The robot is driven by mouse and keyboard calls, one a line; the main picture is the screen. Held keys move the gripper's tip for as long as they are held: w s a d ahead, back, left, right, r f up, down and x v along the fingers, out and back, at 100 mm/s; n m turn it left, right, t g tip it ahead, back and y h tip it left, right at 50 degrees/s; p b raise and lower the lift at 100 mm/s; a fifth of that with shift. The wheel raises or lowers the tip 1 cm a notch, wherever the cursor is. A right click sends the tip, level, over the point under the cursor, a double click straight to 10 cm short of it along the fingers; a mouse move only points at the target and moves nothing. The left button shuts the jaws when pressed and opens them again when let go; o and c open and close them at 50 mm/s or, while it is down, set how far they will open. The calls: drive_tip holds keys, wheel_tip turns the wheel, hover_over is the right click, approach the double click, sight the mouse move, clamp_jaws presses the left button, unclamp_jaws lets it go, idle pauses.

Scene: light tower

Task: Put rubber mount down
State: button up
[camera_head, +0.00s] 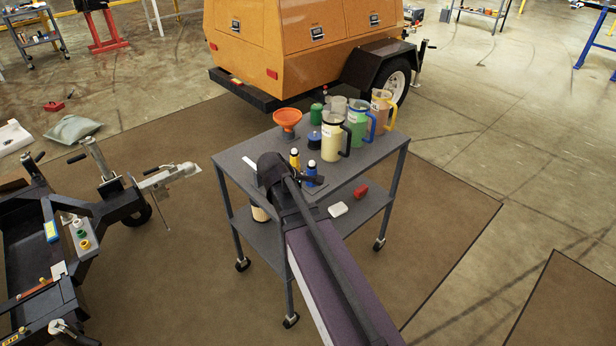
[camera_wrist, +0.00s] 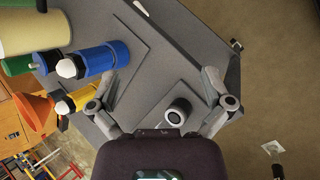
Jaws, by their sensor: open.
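The rubber mount (camera_wrist: 177,112), a small dark cylinder with a pale ring on its end, rests on a grey square plate on the cart top in the wrist view. My gripper (camera_wrist: 160,88) is open, with its fingers spread wide on either side of the mount. A clear gap shows between the mount and each finger. In the head view the grey cart (camera_head: 235,160) stands below my arm, and the mount is hidden there behind my wrist.
A blue bottle (camera_wrist: 100,58) and a yellow bottle (camera_wrist: 84,96) stand close to my left finger. An orange funnel (camera_head: 288,119), a green container (camera_head: 316,114) and several jugs, including a cream one (camera_head: 331,143), stand farther back.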

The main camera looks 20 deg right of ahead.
drive_tip(key=s+a+f+m+g+y+b, duration=0.2)
drive_tip(key=s+a+f+m+y+b, duration=0.2)
drive_tip(key=s+a+f+m+y, duration=0.2)
drive_tip(key=s+a+f+m, duration=0.2)
drive_tip(key=s+a+m, duration=0.2)
drive_tip(key=s, duration=0.1)
drive_tip(key=shift+s+f+m+y, duration=0.2)
drive_tip(key=shift+f+m+y, duration=0.1)
drive_tip(key=shift+m, duration=0.1)
drive_tip(key=c, duration=0.5)
drive_tip(key=shift+c, duration=0.5)
